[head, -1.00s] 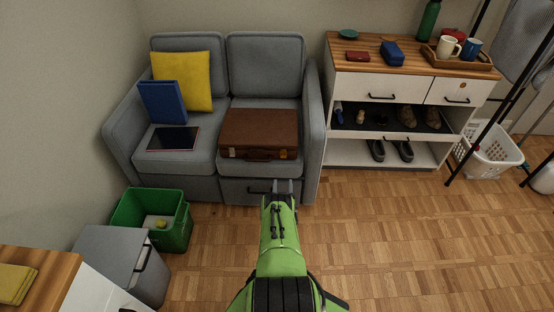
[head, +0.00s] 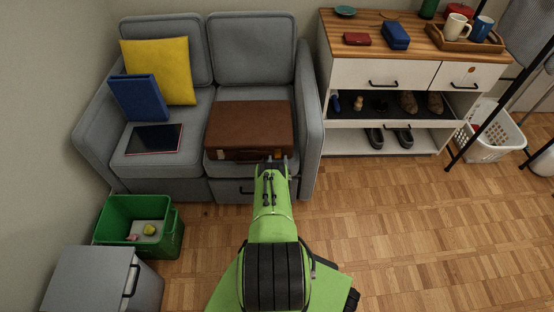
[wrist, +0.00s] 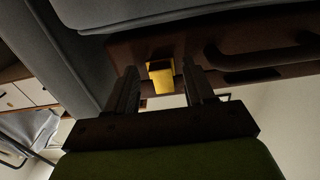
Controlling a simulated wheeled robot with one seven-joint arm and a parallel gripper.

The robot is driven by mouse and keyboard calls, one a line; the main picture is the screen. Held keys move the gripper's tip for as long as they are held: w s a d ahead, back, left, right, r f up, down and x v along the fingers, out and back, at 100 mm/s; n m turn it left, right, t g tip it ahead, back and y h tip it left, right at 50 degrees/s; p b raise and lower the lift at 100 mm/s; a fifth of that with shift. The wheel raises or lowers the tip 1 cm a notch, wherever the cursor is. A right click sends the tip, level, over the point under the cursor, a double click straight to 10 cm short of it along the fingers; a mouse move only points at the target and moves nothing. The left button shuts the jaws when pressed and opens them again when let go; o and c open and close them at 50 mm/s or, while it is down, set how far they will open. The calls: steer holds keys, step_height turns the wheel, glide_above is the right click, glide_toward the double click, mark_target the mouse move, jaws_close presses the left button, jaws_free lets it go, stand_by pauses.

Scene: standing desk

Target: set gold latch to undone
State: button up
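The brown briefcase (head: 249,126) lies flat on the right seat of the grey sofa, its front side facing me. Its gold latch (wrist: 160,77) shows in the wrist view, between and just beyond my fingertips. Whether it is fastened is not clear. The dark carrying handle (wrist: 262,58) is right of the latch there. My gripper (head: 273,162) is at the front right of the briefcase in the head view and hides the latch there. In the wrist view, my gripper (wrist: 160,72) has its fingers apart with nothing held; contact with the case cannot be told.
The sofa's right armrest (head: 308,125) is close to the right of my gripper. A green bin (head: 112,222) and a grey cabinet (head: 85,282) stand left.

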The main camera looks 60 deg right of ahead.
mark_target(278, 153)
jaws_close()
steer(key=r+y+p, duration=0.1)
steer(key=p, duration=0.1)
steer(key=g+y+p, duration=0.1)
steer(key=p, duration=0.1)
steer(key=shift+s+a+r+y+p, duration=0.15)
steer(key=shift+a+r+y+p, duration=0.15)
steer(key=shift+a+r+p, duration=0.1)
steer(key=y+p, duration=0.1)
steer(key=r+g+y+p, duration=0.1)
steer(key=g+y+p, duration=0.1)
steer(key=y, duration=0.1)
steer(key=shift+s+a+r, duration=0.2)
steer(key=shift+a+r, duration=0.05)
steer(key=shift+a, duration=0.1)
steer(key=shift+w+d+r+g+y+b, duration=0.1)
steer(key=shift+r+g+y+b, duration=0.6)
steer(key=shift+y, duration=0.55)
steer(key=shift+s+d+r+g+y+b, duration=0.1)
steer(key=shift+r+g+y+b, duration=0.5)
steer(key=shift+y+b, duration=0.6)
steer(key=shift+w+r+g+y+b, duration=0.1)
steer(key=shift+r+g+y+b, duration=0.3)
steer(key=shift+g+y+b, duration=0.65)
steer(key=shift+r+y, duration=0.1)
steer(key=shift+y, duration=0.3)
